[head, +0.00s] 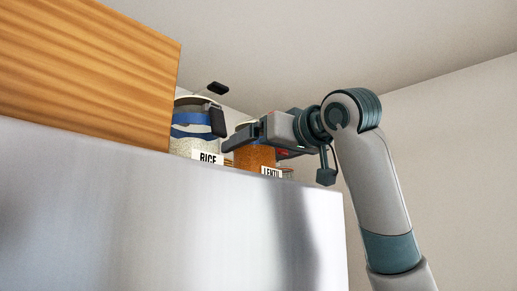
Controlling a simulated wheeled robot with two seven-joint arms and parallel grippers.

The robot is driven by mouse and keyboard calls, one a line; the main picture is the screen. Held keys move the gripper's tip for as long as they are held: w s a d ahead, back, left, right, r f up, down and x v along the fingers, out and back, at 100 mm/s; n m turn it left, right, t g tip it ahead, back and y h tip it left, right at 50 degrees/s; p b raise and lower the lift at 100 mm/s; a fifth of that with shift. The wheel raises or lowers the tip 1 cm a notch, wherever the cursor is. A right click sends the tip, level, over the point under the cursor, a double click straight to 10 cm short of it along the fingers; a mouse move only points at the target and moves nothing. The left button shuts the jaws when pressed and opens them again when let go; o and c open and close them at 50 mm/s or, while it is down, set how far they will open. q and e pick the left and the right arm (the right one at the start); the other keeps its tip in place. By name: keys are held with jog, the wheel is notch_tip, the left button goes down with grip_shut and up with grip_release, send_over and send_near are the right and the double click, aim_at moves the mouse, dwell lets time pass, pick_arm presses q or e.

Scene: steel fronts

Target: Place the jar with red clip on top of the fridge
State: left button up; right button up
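The steel fridge (150,215) fills the lower left, seen from below its top edge. A jar with orange contents and a label reading about "LENTIL" (255,157) stands at the top edge, partly hidden by my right gripper. My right gripper (238,141) reaches in from the right at the jar's upper part. Its fingers overlap the jar, and I cannot tell whether they are open or closed on it. A small red patch (283,152) shows beside the jar under the gripper; whether it is the clip is unclear. My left gripper is out of view.
A jar labelled "RICE" (182,147), with blue and pale layers and a dark clip, stands left of the lentil jar. A wooden box or cabinet (90,65) stands left of that.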

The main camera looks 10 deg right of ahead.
jog(key=shift+w+a+f, duration=0.2)
jog(key=shift+w+f, duration=0.05)
jog(key=shift+f, duration=0.25)
jog(key=shift+d+r+p, duration=0.1)
jog(key=shift+r+p, duration=0.5)
jog(key=shift+p, duration=0.05)
jog(key=b+v, duration=0.3)
jog(key=shift+f, duration=0.25)
jog(key=b+v, duration=0.1)
jog(key=v, duration=0.1)
jog(key=b+v, duration=0.1)
jog(key=v, duration=0.1)
jog(key=b+v, duration=0.1)
jog(key=v, duration=0.2)
jog(key=shift+r, duration=0.3)
jog(key=shift+b+v, duration=0.3)
jog(key=shift+v, duration=0.5)
jog(key=shift+d+r, duration=0.1)
jog(key=shift+r, duration=0.05)
